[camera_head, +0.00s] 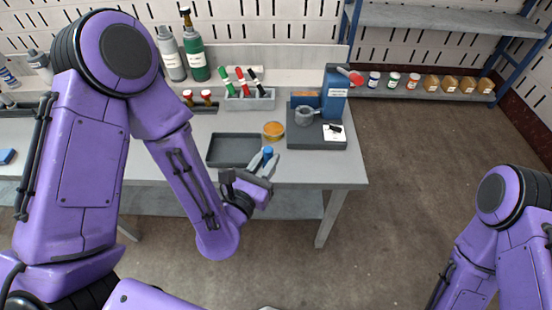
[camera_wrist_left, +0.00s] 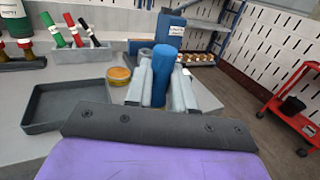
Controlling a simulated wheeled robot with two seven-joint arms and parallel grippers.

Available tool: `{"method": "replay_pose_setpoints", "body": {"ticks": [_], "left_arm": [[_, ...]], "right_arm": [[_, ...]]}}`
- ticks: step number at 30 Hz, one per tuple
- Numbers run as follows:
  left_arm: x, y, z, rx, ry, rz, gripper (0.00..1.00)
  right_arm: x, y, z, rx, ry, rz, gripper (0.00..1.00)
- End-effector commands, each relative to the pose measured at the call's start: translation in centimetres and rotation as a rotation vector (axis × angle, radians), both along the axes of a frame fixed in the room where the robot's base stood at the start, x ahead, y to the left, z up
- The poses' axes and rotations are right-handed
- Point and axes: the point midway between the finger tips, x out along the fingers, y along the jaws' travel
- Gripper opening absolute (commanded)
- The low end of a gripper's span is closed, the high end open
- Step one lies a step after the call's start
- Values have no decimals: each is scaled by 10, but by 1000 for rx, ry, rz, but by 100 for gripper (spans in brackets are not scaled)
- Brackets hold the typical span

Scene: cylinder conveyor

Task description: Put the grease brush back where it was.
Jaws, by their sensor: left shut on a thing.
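My left gripper (camera_head: 264,160) is shut on a blue-handled thing (camera_head: 268,152), which looks like the grease brush, near the front edge of the bench. In the left wrist view the blue handle (camera_wrist_left: 160,75) stands between the two grey fingers; its lower end and any bristles are hidden. A shallow dark tray (camera_head: 232,163) lies just left of the gripper and looks empty; it also shows in the left wrist view (camera_wrist_left: 62,121). A round tin with an orange-yellow top (camera_head: 273,130) stands behind the gripper. My right gripper is out of view.
Behind the tray, a grey holder (camera_head: 250,103) has several red, green and black-handled pieces. A blue machine (camera_head: 335,95) on a dark base (camera_head: 300,140) stands at the bench's right end, with a grey cup (camera_head: 304,116). Bottles (camera_head: 194,60) stand at the back.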

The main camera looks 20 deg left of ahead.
Motion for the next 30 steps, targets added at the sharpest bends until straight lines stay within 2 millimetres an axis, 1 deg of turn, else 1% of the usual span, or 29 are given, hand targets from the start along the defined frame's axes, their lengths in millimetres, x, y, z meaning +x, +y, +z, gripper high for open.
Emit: {"method": "replay_pose_setpoints", "body": {"ticks": [1, 5, 6, 8, 9, 13, 15, 18, 24, 27, 30], "left_arm": [[3, 0, -11, 0, -7, -2, 0], [21, 5, -22, -6, -4, 1, 0], [33, 6, -19, -2, 0, 0, 0], [48, 10, -25, 1, 3, -1, 0], [57, 12, -26, 2, 6, -1, 0], [91, 19, -42, 2, 7, -1, 0], [103, 22, -62, 3, 10, -3, 0], [118, 26, -82, 0, 9, -2, 0], [136, 30, -104, -1, 8, -2, 0], [136, 30, -124, -1, 9, -3, 0], [136, 30, -134, -1, 8, -3, 0]], "right_arm": [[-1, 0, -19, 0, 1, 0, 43], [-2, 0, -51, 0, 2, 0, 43], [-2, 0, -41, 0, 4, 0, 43], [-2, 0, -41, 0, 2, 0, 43], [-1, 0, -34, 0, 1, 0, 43], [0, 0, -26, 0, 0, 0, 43], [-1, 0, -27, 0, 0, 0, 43], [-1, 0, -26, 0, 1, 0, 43], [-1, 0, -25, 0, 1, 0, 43], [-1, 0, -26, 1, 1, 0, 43], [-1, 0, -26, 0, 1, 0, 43]]}}
